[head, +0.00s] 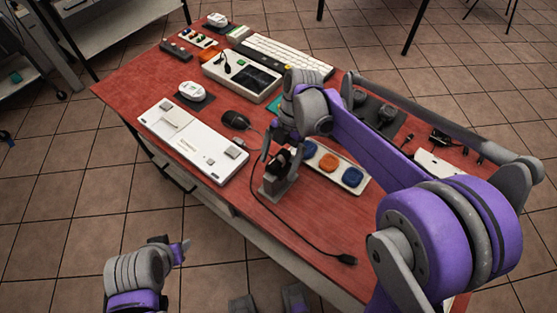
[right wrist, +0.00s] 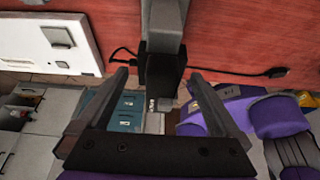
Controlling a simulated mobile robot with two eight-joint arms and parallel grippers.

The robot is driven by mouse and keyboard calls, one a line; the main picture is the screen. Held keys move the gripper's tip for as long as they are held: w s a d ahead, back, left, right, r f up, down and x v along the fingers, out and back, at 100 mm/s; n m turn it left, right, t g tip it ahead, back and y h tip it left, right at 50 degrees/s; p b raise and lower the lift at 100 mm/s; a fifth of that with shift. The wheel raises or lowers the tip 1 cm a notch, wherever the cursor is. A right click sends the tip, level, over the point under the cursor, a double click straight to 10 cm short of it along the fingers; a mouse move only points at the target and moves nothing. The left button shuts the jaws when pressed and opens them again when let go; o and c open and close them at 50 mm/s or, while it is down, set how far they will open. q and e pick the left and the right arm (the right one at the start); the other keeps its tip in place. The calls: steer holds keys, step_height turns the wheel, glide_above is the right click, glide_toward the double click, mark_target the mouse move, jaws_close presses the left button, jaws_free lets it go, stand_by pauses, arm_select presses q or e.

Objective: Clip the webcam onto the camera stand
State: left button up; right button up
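The grey camera stand (head: 277,186) stands upright near the table's front edge; its grey part also shows at the top of the right wrist view (right wrist: 164,18). The small black webcam (head: 281,158) is at the top of the stand. In the right wrist view the webcam (right wrist: 162,75) lies between my right gripper's (right wrist: 158,78) two fingers, with a gap on each side. That gripper is open around it. I cannot tell whether the webcam is clipped on. Its black cable runs to a plug (head: 347,259) at the front right. My left gripper (head: 183,250) is off the table at lower left; its fingers are unclear.
A white panel (head: 192,140) lies left of the stand, with a black mouse (head: 235,120) beyond. A tray with coloured buttons (head: 328,162) is right of the stand. A keyboard (head: 288,55) and a grey box (head: 243,76) are further back. The red table's (head: 300,225) front right is mostly clear.

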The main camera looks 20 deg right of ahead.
steer(key=v, duration=1)
steer(key=shift+r+p, duration=0.4)
steer(key=shift+d, duration=0.1)
